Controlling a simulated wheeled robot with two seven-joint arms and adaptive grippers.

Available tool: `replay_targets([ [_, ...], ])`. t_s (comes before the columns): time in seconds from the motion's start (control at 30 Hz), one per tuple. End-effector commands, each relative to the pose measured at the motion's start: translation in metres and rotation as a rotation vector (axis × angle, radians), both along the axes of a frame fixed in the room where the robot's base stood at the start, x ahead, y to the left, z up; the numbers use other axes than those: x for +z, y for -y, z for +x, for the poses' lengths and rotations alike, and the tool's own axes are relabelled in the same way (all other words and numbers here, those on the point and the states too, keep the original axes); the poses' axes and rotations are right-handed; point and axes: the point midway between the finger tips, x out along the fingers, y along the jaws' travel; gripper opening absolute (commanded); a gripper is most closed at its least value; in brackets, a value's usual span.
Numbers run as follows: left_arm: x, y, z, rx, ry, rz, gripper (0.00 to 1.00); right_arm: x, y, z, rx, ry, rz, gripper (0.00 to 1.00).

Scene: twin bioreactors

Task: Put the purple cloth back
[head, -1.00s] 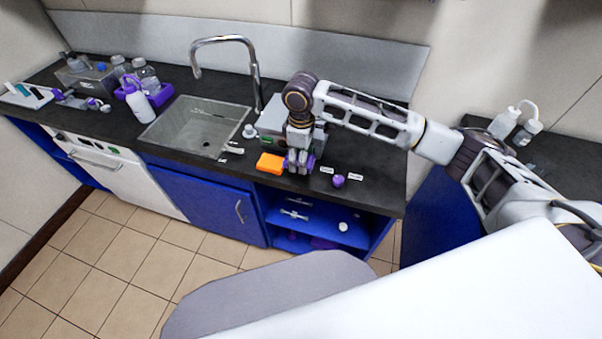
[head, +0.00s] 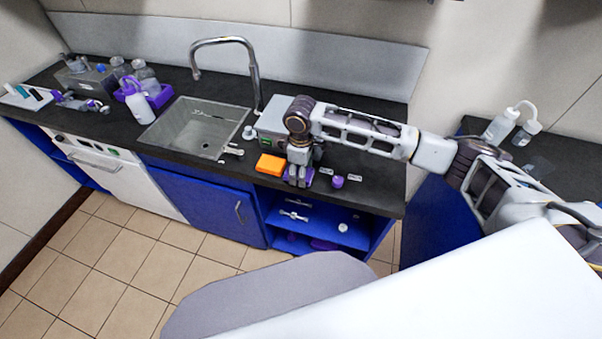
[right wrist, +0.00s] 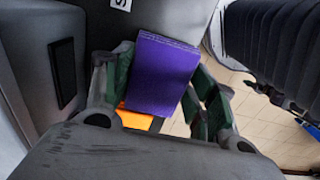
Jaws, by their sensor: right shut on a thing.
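The purple cloth (right wrist: 163,76) is a folded block. In the right wrist view it sits between the two fingers of my right gripper (right wrist: 160,95), which is shut on it. In the head view my right gripper (head: 299,180) points down over the front part of the dark counter, just right of the orange cloth (head: 270,164). Only a bit of the purple cloth shows there beside the fingers. The orange cloth also shows partly below the purple one in the wrist view (right wrist: 136,118). I cannot tell whether the purple cloth touches the counter. My left gripper is out of view.
A grey box device (head: 272,122) stands behind the gripper. A small purple cap-like object (head: 338,182) is to its right, near small labels. The sink (head: 196,128) lies to the left. An open blue shelf (head: 322,228) is below the counter's front edge.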

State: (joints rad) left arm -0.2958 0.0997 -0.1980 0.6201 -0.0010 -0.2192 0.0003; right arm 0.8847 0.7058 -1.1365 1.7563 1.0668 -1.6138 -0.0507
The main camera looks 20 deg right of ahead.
Motion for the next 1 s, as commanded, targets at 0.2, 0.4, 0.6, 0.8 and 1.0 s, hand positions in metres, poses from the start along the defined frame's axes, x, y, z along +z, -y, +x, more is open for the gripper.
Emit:
replay_targets([
  [0.2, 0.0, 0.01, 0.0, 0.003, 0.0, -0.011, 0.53, -0.012, 0.0, 0.0, 0.001, 0.0, 0.0, 0.35],
  [0.4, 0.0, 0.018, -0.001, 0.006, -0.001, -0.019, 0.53, -0.012, 0.0, 0.0, 0.001, 0.0, 0.0, 0.35],
  [0.6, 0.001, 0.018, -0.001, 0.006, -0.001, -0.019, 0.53, -0.014, 0.0, -0.001, 0.001, -0.001, 0.0, 0.58],
  [0.8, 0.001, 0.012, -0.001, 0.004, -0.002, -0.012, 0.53, -0.014, 0.0, 0.0, 0.001, -0.001, 0.001, 0.79],
  [1.0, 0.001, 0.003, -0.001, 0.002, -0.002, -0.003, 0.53, -0.014, 0.0, 0.0, 0.001, 0.0, 0.0, 0.79],
])
